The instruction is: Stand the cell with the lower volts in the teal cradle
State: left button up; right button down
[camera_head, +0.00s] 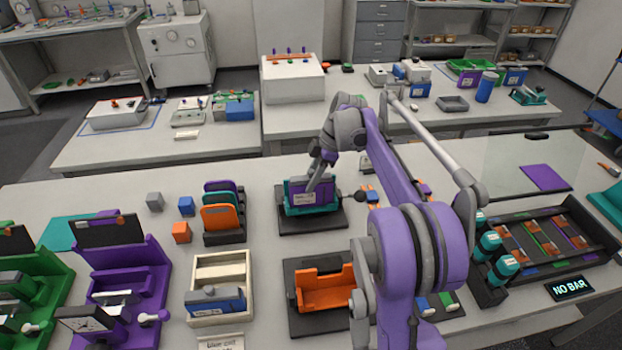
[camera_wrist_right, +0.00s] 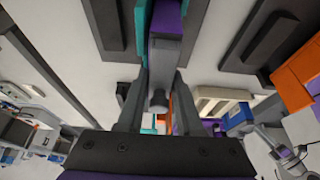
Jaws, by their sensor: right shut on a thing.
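My right gripper (camera_head: 317,180) is shut on a purple cell (camera_head: 300,190) with a pale label. The cell is upright in the teal cradle (camera_head: 312,212), which stands on a dark base plate near the middle of the table. In the right wrist view the purple cell (camera_wrist_right: 166,45) shows between the fingers, with teal cradle walls (camera_wrist_right: 142,22) close beside it. I cannot tell whether the cell rests on the cradle floor. A blue cell (camera_head: 217,302) lies in a pale wooden tray (camera_head: 222,258). No voltage reading is legible. My left gripper is not in view.
An orange cradle (camera_head: 325,290) stands in front of the teal one. A rack with purple, teal and orange plates (camera_head: 222,217) stands to the left, beside small cubes (camera_head: 186,206). Purple (camera_head: 130,280) and green fixtures (camera_head: 35,285) fill the left. A "NO BAR" display (camera_head: 570,288) is right.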

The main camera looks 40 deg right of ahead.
jog(key=shift+f, duration=0.15)
jog(key=shift+c, duration=2.4)
grip_release()
jog(key=v, duration=1)
jog(key=shift+s+d+r+p, duration=0.1)
jog(key=shift+r+p, duration=0.25)
jog(key=shift+r, duration=0.05)
